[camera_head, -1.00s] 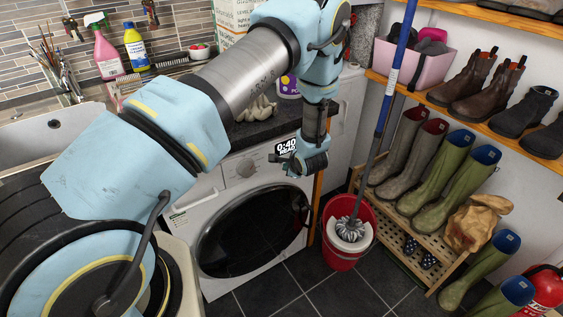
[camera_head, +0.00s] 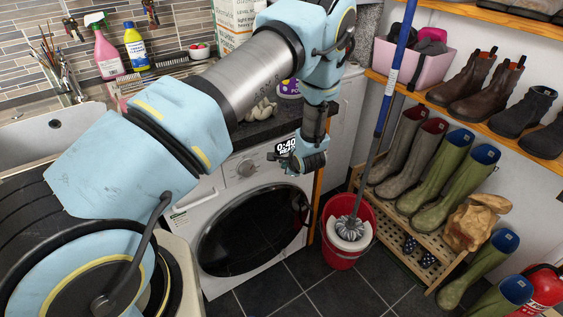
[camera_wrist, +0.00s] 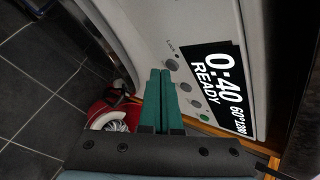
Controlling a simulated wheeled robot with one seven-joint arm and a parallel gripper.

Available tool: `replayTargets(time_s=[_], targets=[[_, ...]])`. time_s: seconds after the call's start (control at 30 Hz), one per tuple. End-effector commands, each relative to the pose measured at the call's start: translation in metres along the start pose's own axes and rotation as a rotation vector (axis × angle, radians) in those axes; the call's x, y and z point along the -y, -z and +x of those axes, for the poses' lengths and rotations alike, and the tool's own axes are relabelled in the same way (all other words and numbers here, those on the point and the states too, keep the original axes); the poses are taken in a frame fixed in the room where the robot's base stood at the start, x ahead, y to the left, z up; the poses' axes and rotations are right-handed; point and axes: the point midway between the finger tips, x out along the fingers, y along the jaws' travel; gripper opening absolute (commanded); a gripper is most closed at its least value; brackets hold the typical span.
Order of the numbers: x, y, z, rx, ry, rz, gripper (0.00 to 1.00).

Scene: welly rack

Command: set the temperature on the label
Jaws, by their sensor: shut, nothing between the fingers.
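The white washing machine (camera_head: 188,222) stands under the dark worktop with its round door shut. Its display (camera_head: 287,145) is lit. In the wrist view the display (camera_wrist: 216,88) reads "0:40", "READY" and "60°" with small characters that I cannot read surely. Several small round buttons (camera_wrist: 185,87) run beside it; one is lit green (camera_wrist: 204,117). A round dial (camera_head: 246,168) sits left of the display in the head view. My gripper (camera_wrist: 159,72) is shut and empty, its green fingertips close to the button row. I cannot tell whether they touch.
A red bucket (camera_head: 338,257) with a mop stands right of the machine. A slatted rack (camera_head: 393,226) with wellies stands farther right. Gloves (camera_head: 260,109) lie on the worktop above the machine. Dark floor (camera_head: 300,278) shows in front of the machine.

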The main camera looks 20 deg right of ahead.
Motion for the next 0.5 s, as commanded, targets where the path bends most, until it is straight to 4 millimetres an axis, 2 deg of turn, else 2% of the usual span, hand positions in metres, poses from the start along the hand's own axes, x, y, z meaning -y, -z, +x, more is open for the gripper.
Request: replayTargets(time_s=[0.5], targets=[[0.0023,-0.0026,0.0035,0.0,-0.001,0.0,0.0]])
